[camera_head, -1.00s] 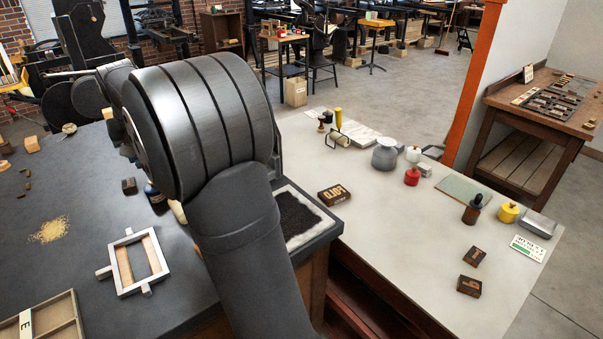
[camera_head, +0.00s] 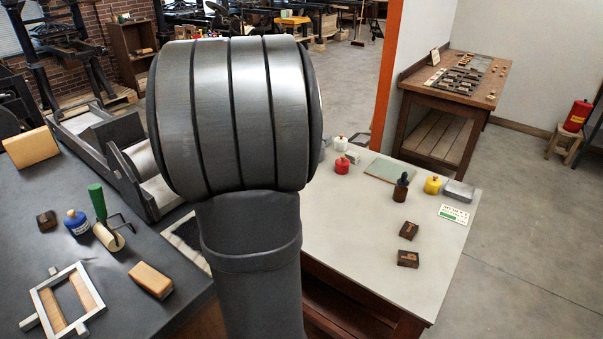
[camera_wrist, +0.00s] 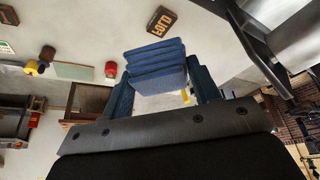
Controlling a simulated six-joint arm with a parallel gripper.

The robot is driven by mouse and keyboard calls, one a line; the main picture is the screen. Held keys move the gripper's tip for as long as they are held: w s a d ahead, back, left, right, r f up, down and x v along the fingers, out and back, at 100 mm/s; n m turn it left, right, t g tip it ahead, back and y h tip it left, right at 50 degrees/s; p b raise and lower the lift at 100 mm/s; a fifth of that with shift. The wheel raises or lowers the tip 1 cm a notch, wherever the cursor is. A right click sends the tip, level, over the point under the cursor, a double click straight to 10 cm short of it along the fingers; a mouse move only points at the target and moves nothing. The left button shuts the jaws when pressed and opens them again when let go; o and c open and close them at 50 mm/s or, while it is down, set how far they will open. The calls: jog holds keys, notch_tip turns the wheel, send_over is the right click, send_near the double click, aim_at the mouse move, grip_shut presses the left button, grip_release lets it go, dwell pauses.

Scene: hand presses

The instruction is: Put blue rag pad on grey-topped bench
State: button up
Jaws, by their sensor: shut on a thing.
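The blue rag pad (camera_wrist: 155,68), a folded stack of blue layers, is between the two fingers of my gripper (camera_wrist: 163,80) in the wrist view. My gripper is shut on it. The pale grey-topped bench (camera_head: 365,235) fills the right middle of the head view. Its top also shows behind the pad in the wrist view (camera_wrist: 205,45). I cannot tell the pad's height above it. In the head view my arm hides the gripper, the pad and the bench's left part.
On the pale bench stand a red pot (camera_head: 342,166), a dark bottle (camera_head: 400,188), a yellow pot (camera_head: 432,185), a metal tin (camera_head: 459,191) and dark blocks (camera_head: 408,230). A lettered block (camera_wrist: 161,21) lies near the pad in the wrist view. The bench's front middle is bare.

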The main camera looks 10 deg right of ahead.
jog(key=s+d+m+h, duration=0.1)
jog(key=s+d+m, duration=0.2)
jog(key=s+d, duration=0.6)
jog(key=s+d+m+g+h, duration=0.15)
jog(key=s+d, duration=0.35)
jog(key=d, duration=0.8)
jog(key=s+d+m, duration=0.4)
jog(key=s+d, duration=0.2)
jog(key=d, duration=0.6)
send_over(361, 246)
jog(key=s+a, duration=0.1)
jog(key=shift+n, duration=0.25)
notch_tip(361, 246, down, 29)
jog(key=shift+r, duration=0.2)
jog(key=shift+f, duration=1.95)
jog(key=shift+f, duration=0.1)
jog(key=o, duration=1)
